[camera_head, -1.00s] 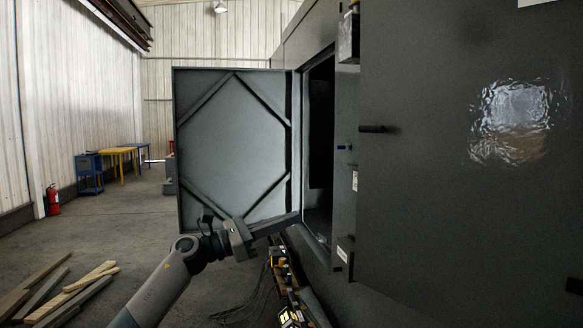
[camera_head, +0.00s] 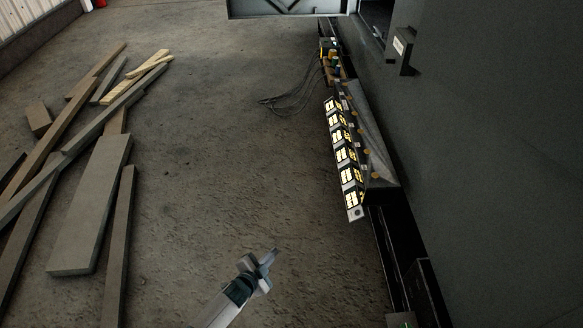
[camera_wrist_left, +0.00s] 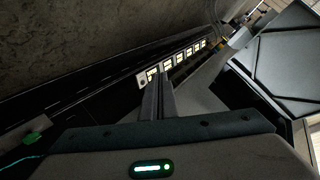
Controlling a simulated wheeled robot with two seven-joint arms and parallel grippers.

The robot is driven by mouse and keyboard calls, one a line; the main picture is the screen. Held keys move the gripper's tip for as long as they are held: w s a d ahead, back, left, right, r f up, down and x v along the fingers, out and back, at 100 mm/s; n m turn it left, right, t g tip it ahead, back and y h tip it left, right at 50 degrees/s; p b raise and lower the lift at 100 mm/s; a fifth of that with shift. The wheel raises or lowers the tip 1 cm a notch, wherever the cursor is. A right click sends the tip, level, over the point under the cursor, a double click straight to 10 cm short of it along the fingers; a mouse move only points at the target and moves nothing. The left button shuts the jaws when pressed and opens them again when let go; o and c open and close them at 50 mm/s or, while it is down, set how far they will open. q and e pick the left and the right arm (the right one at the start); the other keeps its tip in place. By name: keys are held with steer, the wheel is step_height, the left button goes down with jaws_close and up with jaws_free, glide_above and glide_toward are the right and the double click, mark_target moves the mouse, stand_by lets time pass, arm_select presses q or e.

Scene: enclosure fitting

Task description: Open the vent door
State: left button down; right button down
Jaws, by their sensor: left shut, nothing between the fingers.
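The vent door (camera_head: 290,8) stands swung out from the dark enclosure wall (camera_head: 490,150). Only its lower part, with diagonal bracing, shows at the top edge of the head view. In the left wrist view a braced grey panel that looks like the door (camera_wrist_left: 290,55) is at the upper right, beside a dark opening (camera_wrist_left: 262,92). My left gripper (camera_head: 271,257) is low in the head view, over the floor, well short of the door and touching nothing. Its fingers (camera_wrist_left: 157,100) are shut and empty in the wrist view. My right gripper is not in view.
A sloped console (camera_head: 350,155) with lit yellow displays runs along the wall's foot. Cables (camera_head: 295,98) lie beside it. Wooden planks (camera_head: 90,205) lie scattered on the left.

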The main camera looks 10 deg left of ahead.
arm_select(q)
steer(key=s+f+n+g, duration=0.2)
steer(key=s+f, duration=0.4)
steer(key=s, duration=0.6)
steer(key=s+a+f+n+g+y, duration=0.1)
steer(key=s+f+n+g, duration=0.2)
steer(key=s+f, duration=0.4)
steer(key=s+a+f+n+g+y, duration=0.1)
steer(key=s+f+n, duration=0.3)
steer(key=s, duration=1.5)
step_height(320, 180, down, 2)
steer(key=shift+s+a+f+g, duration=0.15)
steer(key=shift+a+g, duration=0.1)
steer(key=shift+g, duration=0.45)
steer(key=shift+d, duration=0.1)
